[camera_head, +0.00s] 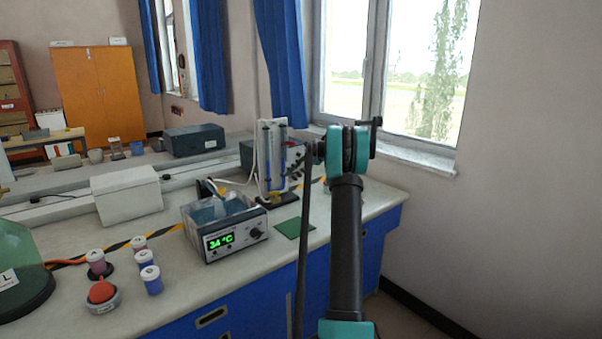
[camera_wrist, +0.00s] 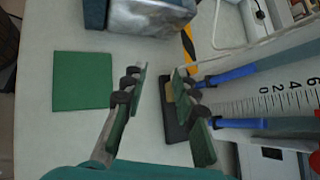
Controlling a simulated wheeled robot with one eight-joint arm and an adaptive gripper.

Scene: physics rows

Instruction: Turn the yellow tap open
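A small yellow piece (camera_head: 275,198) shows low on the blue-and-white tube stand (camera_head: 272,155); I cannot tell for sure that it is the yellow tap. In the wrist view a yellowish part (camera_wrist: 169,90) lies by the stand's dark base (camera_wrist: 174,122), partly hidden by my right finger. My gripper (camera_wrist: 162,70) is open and empty, its fingers apart over the bench beside the stand. In the head view my gripper (camera_head: 299,165) is at the right of the stand, seen small and dark. Blue bars and a numbered scale (camera_wrist: 285,95) lie right of the fingers.
A green mat (camera_head: 295,227) lies in front of the stand. A water bath (camera_head: 225,225) reading 34 °C is left of it. A white box (camera_head: 126,194), several lidded jars and a green glass vessel (camera_head: 20,268) stand farther left. A wall and window close the right side.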

